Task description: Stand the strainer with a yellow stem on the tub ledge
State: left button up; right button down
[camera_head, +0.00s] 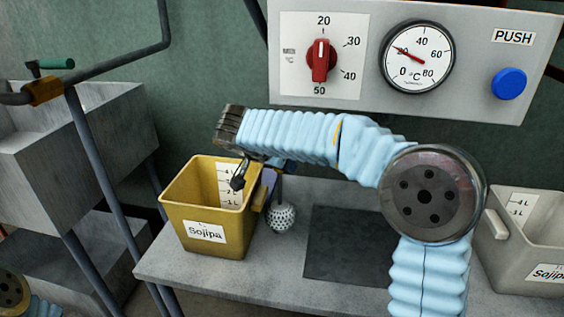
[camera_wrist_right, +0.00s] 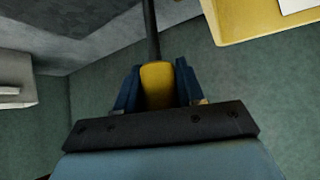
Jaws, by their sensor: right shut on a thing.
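The strainer (camera_head: 281,217) is a pale perforated ball below a dark rod, just right of the yellow tub (camera_head: 187,222) in the head view. My right gripper (camera_head: 277,167) is above it, partly hidden by its own wrist. In the right wrist view, its blue fingers (camera_wrist_right: 158,88) are shut on the yellow part of the stem (camera_wrist_right: 157,84), and the dark rod runs on from there. The rod looks near upright. A small yellow ledge (camera_head: 258,198) shows on the tub's right side, close to the strainer. I cannot tell whether the ball touches the counter. My left gripper is out of view.
The grey counter (camera_head: 230,272) carries a dark flat plate (camera_head: 345,245) in the middle and a grey tub (camera_head: 535,232) at the right. A control panel (camera_head: 375,30) with knob, dial and blue button hangs behind. Grey sinks (camera_head: 70,150) and pipes stand at the left.

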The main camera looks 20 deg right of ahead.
jog(key=shift+f, duration=0.15)
jog(key=c, duration=0.7)
grip_release()
